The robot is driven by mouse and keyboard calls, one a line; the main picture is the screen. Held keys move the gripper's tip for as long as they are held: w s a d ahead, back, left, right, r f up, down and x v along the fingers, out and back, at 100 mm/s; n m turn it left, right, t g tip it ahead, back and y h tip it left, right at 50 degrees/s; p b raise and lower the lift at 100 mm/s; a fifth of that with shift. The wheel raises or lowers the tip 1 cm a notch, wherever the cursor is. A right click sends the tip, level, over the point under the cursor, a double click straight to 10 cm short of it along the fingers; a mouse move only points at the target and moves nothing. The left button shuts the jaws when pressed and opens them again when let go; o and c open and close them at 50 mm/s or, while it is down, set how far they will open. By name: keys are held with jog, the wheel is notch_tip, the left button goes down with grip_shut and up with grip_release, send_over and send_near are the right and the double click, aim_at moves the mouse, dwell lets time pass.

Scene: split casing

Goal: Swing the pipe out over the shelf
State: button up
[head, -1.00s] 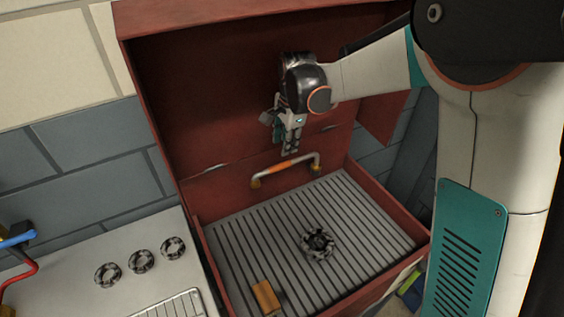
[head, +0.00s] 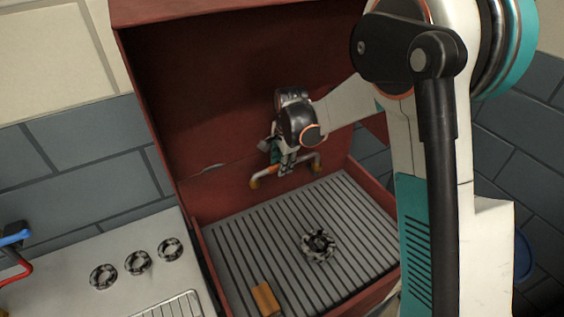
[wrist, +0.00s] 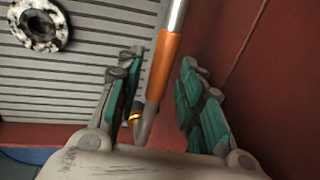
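The pipe (head: 265,176) is a pale metal bow with an orange sleeve, low on the red casing's back wall above the grey slatted shelf (head: 250,235). In the wrist view the orange sleeve of the pipe (wrist: 162,65) shows between the two teal-padded fingers of my gripper (wrist: 158,72). The fingers stand apart, with gaps visible on both sides of the pipe. How deep the pipe sits between them is hard to tell.
A dark speckled ring (head: 318,243) and an orange block (head: 265,298) lie on the shelf. Red casing walls (head: 225,80) enclose it. To the left, a white counter (head: 75,270) carries several rings, a wire rack (head: 170,305) and a blue-and-red tap-like part (head: 18,245).

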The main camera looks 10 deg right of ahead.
grip_shut()
jog(key=shift+s, duration=0.1)
jog(key=s+d+n+g+y+b, duration=0.1)
jog(key=s+d+n+b, duration=0.1)
jog(key=s+d+n, duration=0.6)
jog(key=shift+d+n+g, duration=0.4)
jog(key=shift+d+n, duration=1.5)
jog(key=shift+n, duration=0.1)
jog(key=shift+o, duration=0.4)
grip_release()
jog(key=shift+d, duration=0.15)
